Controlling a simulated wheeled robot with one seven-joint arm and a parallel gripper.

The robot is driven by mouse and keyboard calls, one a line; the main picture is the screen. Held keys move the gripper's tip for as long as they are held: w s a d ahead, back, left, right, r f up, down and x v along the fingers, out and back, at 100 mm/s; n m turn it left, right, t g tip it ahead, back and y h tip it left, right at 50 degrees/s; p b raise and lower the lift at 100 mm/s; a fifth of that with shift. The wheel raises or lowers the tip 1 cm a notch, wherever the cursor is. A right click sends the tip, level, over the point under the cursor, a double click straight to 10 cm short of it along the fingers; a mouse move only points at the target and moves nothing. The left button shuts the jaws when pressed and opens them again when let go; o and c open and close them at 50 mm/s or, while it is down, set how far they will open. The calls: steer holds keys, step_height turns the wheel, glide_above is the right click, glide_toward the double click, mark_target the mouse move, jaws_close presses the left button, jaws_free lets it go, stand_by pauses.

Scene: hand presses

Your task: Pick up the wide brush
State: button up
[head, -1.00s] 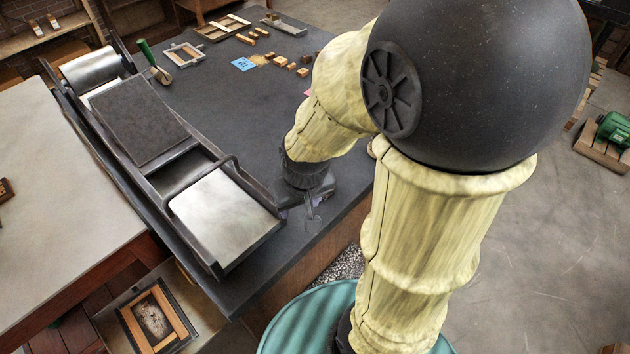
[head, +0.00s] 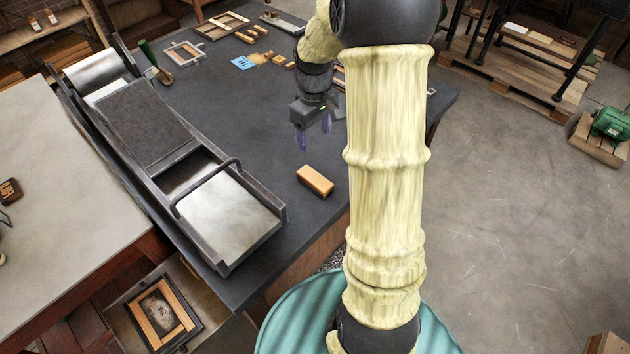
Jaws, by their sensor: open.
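I cannot tell for certain which thing is the wide brush. A plain orange-brown wooden block (head: 315,180) lies on the dark table (head: 225,110) near its front right edge; no bristles show on it. A small tan, flat piece (head: 261,59) lies beside a blue card farther back, too small to make out. My gripper (head: 313,137) is open and empty above the table, behind the wooden block and apart from it, with its purple fingers pointing down.
A long metal press (head: 150,125) with a bar handle fills the table's left side. A green-handled tool (head: 154,64), wooden frames (head: 222,25) and several small blocks lie at the back. The table between press and gripper is clear. A pale bench (head: 60,180) stands at left.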

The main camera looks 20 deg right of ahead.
steer(key=p, duration=0.2)
glide_toward(315, 178)
steer(key=f, duration=0.5)
steer(key=shift+w+f, duration=0.2)
steer(key=shift+w, duration=0.15)
steer(key=shift+s+f+p, duration=0.2)
steer(key=shift+f+p, duration=0.2)
steer(key=shift+p, duration=0.05)
steer(key=shift+s+f+p, duration=0.1)
steer(key=shift+f+p, duration=0.6)
steer(key=shift+f, duration=1.45)
steer(key=c, duration=1.1)
